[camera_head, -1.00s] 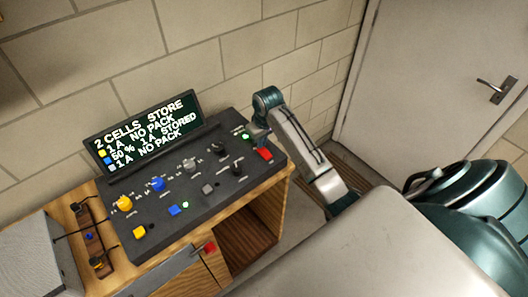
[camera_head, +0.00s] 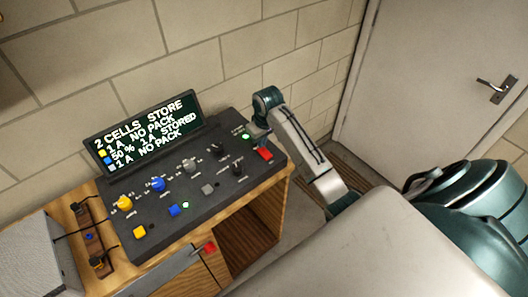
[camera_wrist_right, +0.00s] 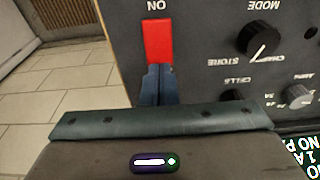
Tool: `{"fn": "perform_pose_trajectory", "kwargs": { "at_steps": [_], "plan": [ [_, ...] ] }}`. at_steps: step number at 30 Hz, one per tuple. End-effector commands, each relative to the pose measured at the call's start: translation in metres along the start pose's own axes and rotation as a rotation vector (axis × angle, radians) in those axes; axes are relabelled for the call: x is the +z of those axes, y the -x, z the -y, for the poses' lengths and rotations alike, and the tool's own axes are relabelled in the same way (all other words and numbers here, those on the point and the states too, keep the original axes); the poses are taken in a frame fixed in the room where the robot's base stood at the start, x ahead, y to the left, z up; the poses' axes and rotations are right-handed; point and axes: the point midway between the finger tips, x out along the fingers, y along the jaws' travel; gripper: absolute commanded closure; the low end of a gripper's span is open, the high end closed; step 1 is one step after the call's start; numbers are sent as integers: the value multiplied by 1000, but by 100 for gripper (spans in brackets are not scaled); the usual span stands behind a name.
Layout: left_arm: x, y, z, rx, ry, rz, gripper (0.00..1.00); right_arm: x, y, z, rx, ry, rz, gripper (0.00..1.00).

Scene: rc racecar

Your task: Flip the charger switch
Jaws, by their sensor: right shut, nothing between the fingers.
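The charger (camera_head: 222,198) is a dark sloped panel with knobs, coloured buttons and a lit display (camera_head: 148,135). Its red rocker switch (camera_head: 264,154) is at the panel's right end, beside a lit green lamp (camera_head: 246,136). In the right wrist view the red switch (camera_wrist_right: 158,42) stands next to the word ON, seen upside down. My right gripper (camera_head: 258,139) is shut and empty at the switch. Its fingertips (camera_wrist_right: 158,72) cover or meet one end of the red switch; I cannot tell whether they touch. My left gripper is out of view.
The charger sits on a wooden cabinet (camera_head: 205,270) against a block wall. A grey box (camera_head: 32,262) and a wooden strip with cables (camera_head: 93,240) are at the left. A MODE knob (camera_wrist_right: 262,40) is beside the switch. A door (camera_head: 440,70) stands at the right.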

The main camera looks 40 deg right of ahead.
Motion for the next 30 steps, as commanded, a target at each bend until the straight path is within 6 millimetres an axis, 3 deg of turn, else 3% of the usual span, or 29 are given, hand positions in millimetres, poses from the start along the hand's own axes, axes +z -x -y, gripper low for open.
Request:
{"fn": "perform_pose_trajectory", "kwargs": {
  "at_steps": [30],
  "plan": [
    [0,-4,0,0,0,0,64,2,-13,0,0,0,0,100]
  ]
}}
